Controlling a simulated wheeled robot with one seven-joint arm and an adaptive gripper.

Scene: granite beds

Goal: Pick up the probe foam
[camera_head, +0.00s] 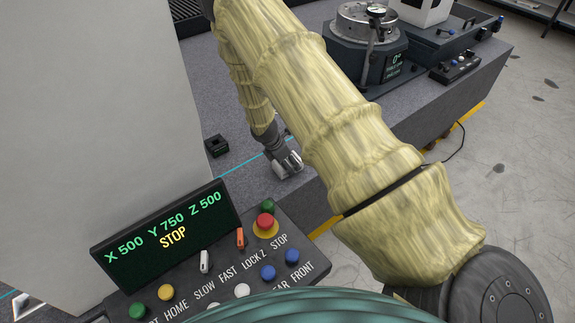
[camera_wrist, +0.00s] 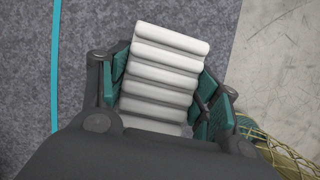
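A white ribbed block, which I take to be the probe foam (camera_wrist: 165,72), lies between the two fingers of my gripper (camera_wrist: 160,88) in the wrist view. The green finger pads stand close along its left and right sides. Whether both pads press on it is not clear. Its near end is partly hidden by the dark gripper body. In the head view, my gripper (camera_head: 284,163) points down low over the grey bed, with white foam (camera_head: 291,166) showing at its fingers. I cannot tell if the foam touches the bed.
A small black box (camera_head: 217,145) stands on the granite bed (camera_head: 235,180) left of my gripper. A control panel (camera_head: 225,260) with a display is in front. A round turntable (camera_head: 365,28) stands behind. The bed's right edge is close to the foam, with concrete floor (camera_wrist: 282,60) beyond.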

